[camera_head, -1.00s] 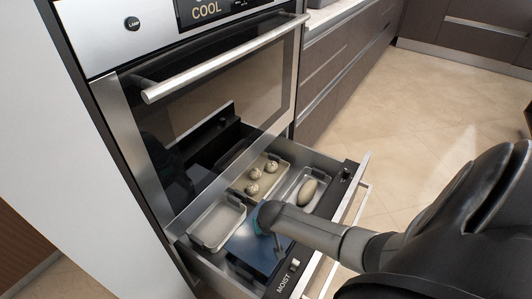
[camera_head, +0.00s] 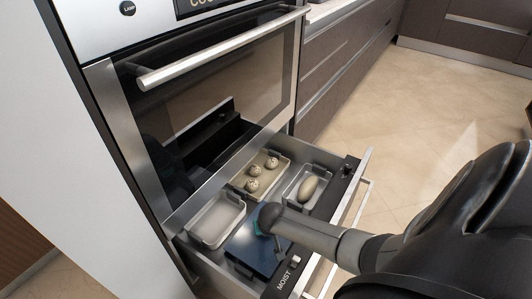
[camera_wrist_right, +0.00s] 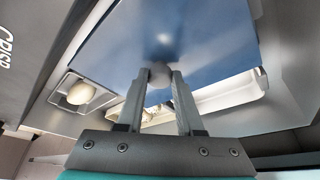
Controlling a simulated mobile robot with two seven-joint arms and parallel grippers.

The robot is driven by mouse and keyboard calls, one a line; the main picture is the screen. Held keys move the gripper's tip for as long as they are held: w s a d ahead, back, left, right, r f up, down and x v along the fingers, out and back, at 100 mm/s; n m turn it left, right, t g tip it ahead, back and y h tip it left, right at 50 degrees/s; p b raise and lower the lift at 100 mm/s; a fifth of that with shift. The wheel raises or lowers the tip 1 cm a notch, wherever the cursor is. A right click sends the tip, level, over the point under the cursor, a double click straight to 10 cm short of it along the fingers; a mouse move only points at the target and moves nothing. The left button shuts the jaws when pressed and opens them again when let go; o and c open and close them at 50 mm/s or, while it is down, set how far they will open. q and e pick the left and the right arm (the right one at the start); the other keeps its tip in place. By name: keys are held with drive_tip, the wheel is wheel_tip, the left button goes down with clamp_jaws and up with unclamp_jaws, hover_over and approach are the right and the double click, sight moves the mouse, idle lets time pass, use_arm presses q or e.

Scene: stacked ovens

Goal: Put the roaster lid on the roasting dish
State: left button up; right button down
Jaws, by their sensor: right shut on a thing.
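The roaster lid is a flat dark-blue plate (camera_head: 252,256) at the near side of the open drawer, and it fills much of the right wrist view (camera_wrist_right: 120,45). My right gripper (camera_head: 277,243) is over it, its fingers (camera_wrist_right: 160,76) shut on the lid's small round knob. I cannot tell whether the lid rests on something or is lifted. Three open dishes are in the drawer: an empty grey one (camera_head: 216,222), a beige one (camera_head: 242,184) with several round pieces, and a grey one (camera_head: 296,197) with an oval piece. Which is the roasting dish is unclear. My left gripper is out of view.
The drawer (camera_head: 326,157) is pulled out below a shut oven (camera_head: 215,105) with a long bar handle (camera_head: 220,50). The drawer's dark front panel (camera_head: 345,187) and handle border it on the right. Open floor (camera_head: 420,130) lies beyond.

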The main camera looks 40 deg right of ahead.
drive_tip(key=shift+p, duration=0.75)
idle(1.2)
drive_tip(key=shift+f+b, duration=0.9)
drive_tip(key=shift+f, duration=0.25)
drive_tip(key=shift+c, duration=2.3)
unclamp_jaws()
